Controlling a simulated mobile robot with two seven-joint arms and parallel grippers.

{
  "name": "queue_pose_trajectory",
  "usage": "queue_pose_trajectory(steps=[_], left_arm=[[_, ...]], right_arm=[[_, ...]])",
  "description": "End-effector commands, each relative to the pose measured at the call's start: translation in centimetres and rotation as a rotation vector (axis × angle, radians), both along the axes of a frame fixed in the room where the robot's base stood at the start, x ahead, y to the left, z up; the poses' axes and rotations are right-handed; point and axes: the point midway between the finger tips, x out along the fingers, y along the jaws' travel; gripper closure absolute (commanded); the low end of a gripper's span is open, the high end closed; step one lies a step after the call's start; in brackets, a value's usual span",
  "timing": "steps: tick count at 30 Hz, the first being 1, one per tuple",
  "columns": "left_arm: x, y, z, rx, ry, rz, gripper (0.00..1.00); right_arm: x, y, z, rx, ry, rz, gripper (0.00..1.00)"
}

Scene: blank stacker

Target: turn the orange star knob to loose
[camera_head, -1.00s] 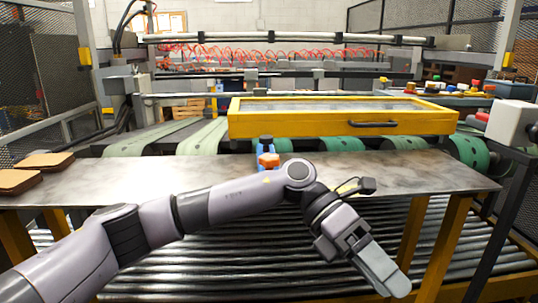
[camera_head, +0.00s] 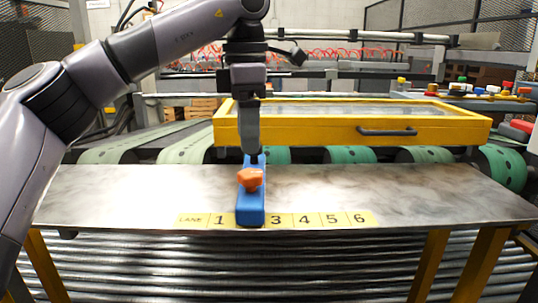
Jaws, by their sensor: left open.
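The orange star knob (camera_head: 250,179) sits on top of a blue block (camera_head: 250,209) on the metal table, at lane 2 of the lane strip, whose number the block covers. My left gripper (camera_head: 250,150) points down just above and behind the knob in the picture. Its fingers are seen edge-on, overlapping the yellow frame, and the gap between them does not show. It looks apart from the knob. My right gripper is not in view.
A yellow lane strip (camera_head: 318,219) runs along the front edge of the metal table (camera_head: 400,190). A yellow-framed clear guard (camera_head: 440,130) with a dark handle (camera_head: 386,131) stands behind, over green belts (camera_head: 345,155). The table is clear on both sides of the block.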

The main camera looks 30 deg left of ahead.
Motion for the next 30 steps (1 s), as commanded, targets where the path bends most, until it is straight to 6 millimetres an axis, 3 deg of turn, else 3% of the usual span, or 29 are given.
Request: queue_pose_trajectory(steps=[5,18,29,30], left_arm=[[-0.1,0.3,-0.3,0.006,0.0,0.005,0.26],[-0.1,0.2,-6.2,0.006,0.0,0.005,0.26],[-0.1,0.2,-7.0,0.004,-0.002,0.005,0.26],[-0.1,0.2,-7.0,0.004,-0.002,0.005,0.33]], right_arm=[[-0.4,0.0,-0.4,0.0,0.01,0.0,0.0],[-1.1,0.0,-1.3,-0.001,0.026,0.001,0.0],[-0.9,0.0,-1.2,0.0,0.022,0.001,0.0],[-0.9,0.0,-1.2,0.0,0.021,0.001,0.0]])
